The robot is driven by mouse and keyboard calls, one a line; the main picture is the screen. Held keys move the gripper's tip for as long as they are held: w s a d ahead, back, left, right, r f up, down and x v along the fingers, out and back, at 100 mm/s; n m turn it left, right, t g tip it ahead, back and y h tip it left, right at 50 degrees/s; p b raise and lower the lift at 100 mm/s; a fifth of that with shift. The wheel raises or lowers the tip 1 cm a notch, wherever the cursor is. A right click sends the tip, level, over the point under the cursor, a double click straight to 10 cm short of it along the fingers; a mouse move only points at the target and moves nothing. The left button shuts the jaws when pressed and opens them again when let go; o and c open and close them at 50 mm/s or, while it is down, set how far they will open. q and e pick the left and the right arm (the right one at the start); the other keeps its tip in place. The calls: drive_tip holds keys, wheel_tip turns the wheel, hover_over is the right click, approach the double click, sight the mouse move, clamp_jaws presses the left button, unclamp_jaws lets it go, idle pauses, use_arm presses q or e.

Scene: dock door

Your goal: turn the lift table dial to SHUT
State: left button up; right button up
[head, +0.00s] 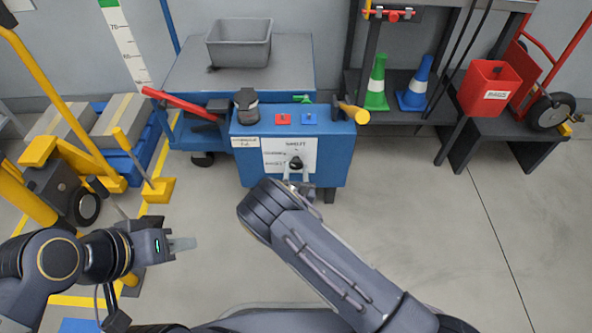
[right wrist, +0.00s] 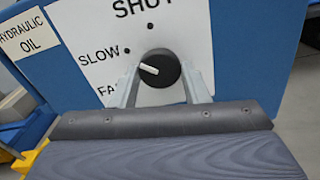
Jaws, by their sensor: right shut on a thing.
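The dial (head: 296,162) is a round black knob on a white plate on the front of the blue lift table box (head: 338,172). In the right wrist view the dial (right wrist: 160,72) has a white pointer aimed left and slightly up, nearest the SLOW dot and well away from the SHUT dot at the top. The FAST label is partly hidden by a finger. My right gripper (right wrist: 164,90) has one finger on each side of the dial and is shut on it. My left gripper (head: 182,244) hangs over the floor at lower left, away from the box; its finger gap cannot be made out.
A grey bin (head: 239,44) stands behind. The floor to the right is clear.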

drive_tip(key=m, duration=0.4)
drive_tip(key=shift+m, duration=0.3)
drive_tip(key=m, duration=0.5)
drive_tip(key=shift+a, duration=0.1)
drive_tip(key=shift+m, duration=0.3)
drive_tip(key=o, duration=0.9)
drive_tip(key=shift+o, duration=0.2)
drive_tip(key=s+p, duration=0.2)
drive_tip(key=s, duration=0.6)
drive_tip(key=shift+w, duration=0.15)
